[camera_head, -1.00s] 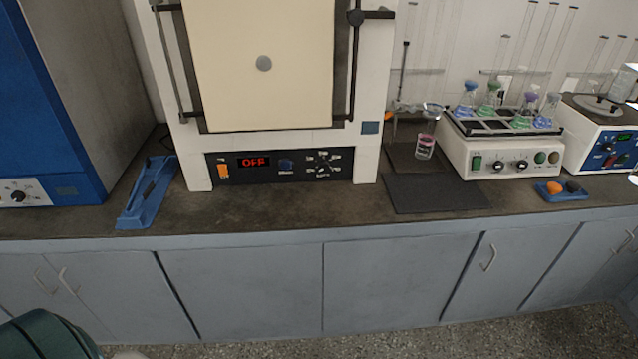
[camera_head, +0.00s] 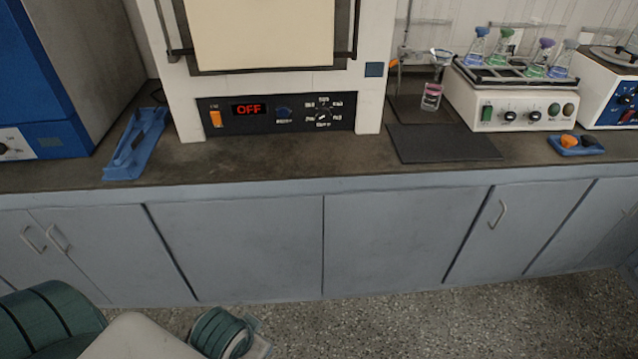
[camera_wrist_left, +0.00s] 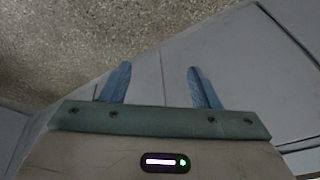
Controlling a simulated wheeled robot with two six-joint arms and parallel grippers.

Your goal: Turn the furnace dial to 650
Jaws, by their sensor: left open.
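The furnace (camera_head: 172,105) stands on the bench, cream door shut. Its black control panel (camera_head: 265,126) runs along the bottom front, with a red display (camera_head: 249,110) reading OFF. At the panel's right is the dial (camera_head: 323,118), ringed by small labels that are too small to read, so its setting is unclear. In the left wrist view my left gripper (camera_wrist_left: 158,85) is open and empty, its two blue fingers apart over the floor and cabinet fronts. It is well away from the furnace. My right gripper is not in view.
A blue tray-like holder (camera_head: 136,145) lies left of the furnace. A dark mat (camera_head: 445,143) and a glass with pink liquid (camera_head: 431,97) are to its right. Farther right is a shaker with flasks (camera_head: 515,107). The bench front before the furnace is clear.

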